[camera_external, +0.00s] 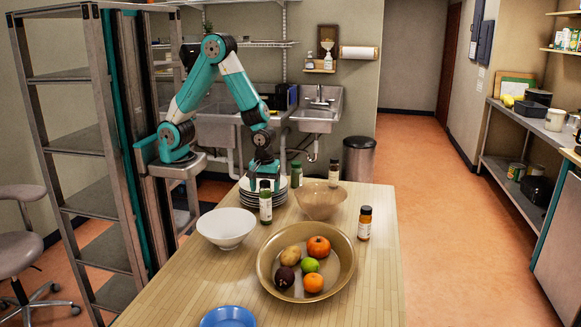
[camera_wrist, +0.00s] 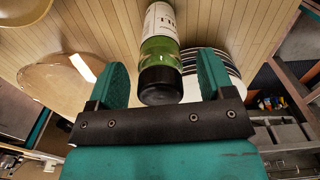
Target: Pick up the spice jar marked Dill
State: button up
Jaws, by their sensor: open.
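A green jar (camera_external: 265,204) with a black cap and a white label stands upright on the table in front of the plates. My gripper (camera_external: 264,182) reaches down at its cap. The wrist view shows a green jar (camera_wrist: 160,50), apparently this one, with its cap between the open fingers of my gripper (camera_wrist: 165,78). Gaps show on both sides, so nothing is gripped. The label is partly cut off and I cannot read it for certain. Other jars are a green one (camera_external: 296,175), a dark-capped one (camera_external: 334,173) and an orange-brown one (camera_external: 364,223); their labels are too small to read.
A stack of plates (camera_external: 281,197) is close to the gripper; it also shows in the wrist view (camera_wrist: 228,62). A tan bowl (camera_external: 321,202), a white bowl (camera_external: 226,231), a fruit bowl (camera_external: 340,255) and a blue plate (camera_external: 228,317) stand around.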

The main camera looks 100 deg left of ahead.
notch_tip(320, 180, down, 2)
jog(key=shift+f, duration=0.1)
jog(key=c, duration=1.1)
